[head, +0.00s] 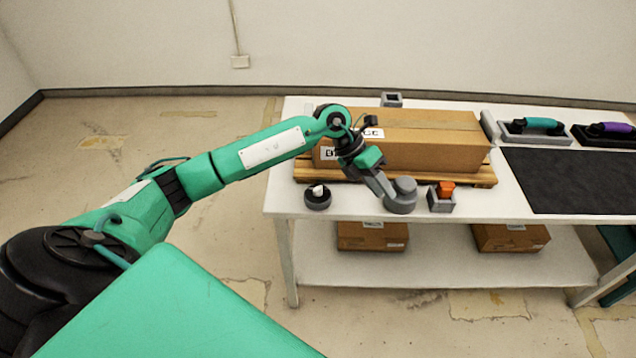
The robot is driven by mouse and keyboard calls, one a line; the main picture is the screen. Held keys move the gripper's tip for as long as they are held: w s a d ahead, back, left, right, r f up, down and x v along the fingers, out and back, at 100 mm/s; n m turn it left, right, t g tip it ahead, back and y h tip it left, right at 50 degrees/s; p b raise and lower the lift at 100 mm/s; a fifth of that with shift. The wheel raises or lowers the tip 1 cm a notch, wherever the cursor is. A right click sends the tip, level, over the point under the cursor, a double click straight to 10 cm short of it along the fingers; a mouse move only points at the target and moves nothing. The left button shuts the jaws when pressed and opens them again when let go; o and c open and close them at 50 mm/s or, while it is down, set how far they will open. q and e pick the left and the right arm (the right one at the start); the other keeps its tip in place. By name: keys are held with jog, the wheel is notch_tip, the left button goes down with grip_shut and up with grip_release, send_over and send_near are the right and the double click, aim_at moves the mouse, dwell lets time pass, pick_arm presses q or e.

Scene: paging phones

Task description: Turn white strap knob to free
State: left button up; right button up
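A round dark knob with a white top (318,194) sits at the front left of the white table (345,213). My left gripper (386,192) reaches down over the front edge area, to the right of that knob and apart from it. Its fingers point at a grey round piece (402,196) and overlap it in the picture. I cannot tell whether they touch or grip it, or how far apart the fingers are. My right gripper is not in view.
A cardboard box (430,140) on a wooden pallet (470,180) stands behind. An orange piece (446,189) sits on a grey block (441,204) to the right. Teal (538,122) and purple (610,128) handsets lie beyond a dark mat (570,180).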

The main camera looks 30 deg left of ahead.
pick_arm(q)
jog(key=a+r+y, duration=0.1)
jog(key=a+y, duration=0.4)
jog(key=a, duration=0.5)
jog(key=y, duration=0.4)
send_near(318, 188)
jog(key=shift+n+g, duration=0.3)
jog(key=shift+g, duration=0.1)
jog(key=f+p, duration=0.1)
jog(key=f, duration=0.1)
jog(key=f+p, duration=0.1)
jog(key=f, duration=0.2)
jog(key=f+p, duration=0.1)
jog(key=f, duration=0.2)
jog(key=shift+w+a, duration=0.25)
jog(key=shift+w, duration=0.1)
grip_shut()
